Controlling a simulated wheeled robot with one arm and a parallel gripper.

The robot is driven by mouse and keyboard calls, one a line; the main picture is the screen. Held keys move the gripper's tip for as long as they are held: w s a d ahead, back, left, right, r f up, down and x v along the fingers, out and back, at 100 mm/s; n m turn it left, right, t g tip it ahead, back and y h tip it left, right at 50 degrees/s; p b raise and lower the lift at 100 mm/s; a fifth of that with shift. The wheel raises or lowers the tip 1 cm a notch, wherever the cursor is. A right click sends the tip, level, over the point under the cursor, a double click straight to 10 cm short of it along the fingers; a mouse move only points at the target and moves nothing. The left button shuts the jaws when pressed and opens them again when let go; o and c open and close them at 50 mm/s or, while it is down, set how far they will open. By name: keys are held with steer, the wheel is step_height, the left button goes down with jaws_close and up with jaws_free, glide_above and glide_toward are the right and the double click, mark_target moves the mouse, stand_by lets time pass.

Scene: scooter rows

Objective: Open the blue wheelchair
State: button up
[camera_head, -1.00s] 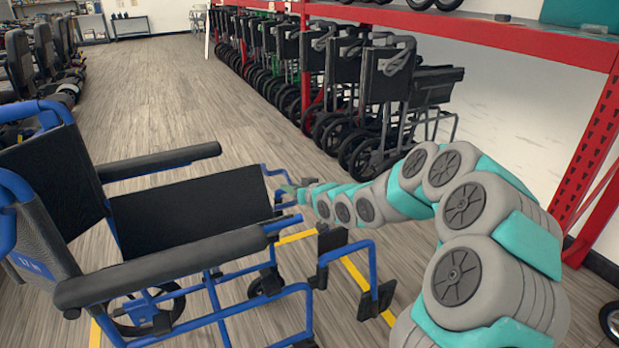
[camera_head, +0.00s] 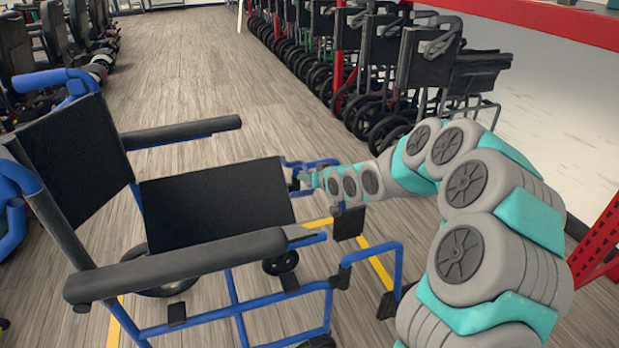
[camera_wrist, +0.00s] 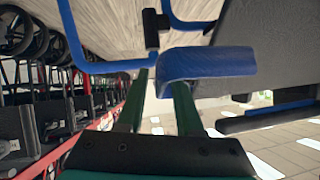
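The blue wheelchair (camera_head: 205,325) stands at the left of the head view, with a blue tube frame, black backrest (camera_head: 75,160) and two black armrests. Its black seat (camera_head: 215,205) spans between the near and far armrests. My gripper (camera_head: 303,179) is at the far front corner of the seat, beside the blue front frame. In the wrist view the two green fingers of my gripper (camera_wrist: 162,100) are apart. A blue frame piece (camera_wrist: 205,66) lies across the right finger's tip. I see no clear grip on it; the contact is partly hidden.
A row of folded black wheelchairs (camera_head: 430,75) stands along the red rack at the right. Black seats (camera_head: 50,45) line the left side. The wooden aisle (camera_head: 190,60) between them is clear. Yellow floor lines (camera_head: 380,270) run beneath the blue wheelchair.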

steer(key=shift+o, duration=1.2)
steer(key=shift+f, duration=0.1)
steer(key=b+v, duration=0.1)
steer(key=v, duration=0.6)
steer(key=shift+s+d, duration=0.2)
steer(key=shift+s, duration=0.1)
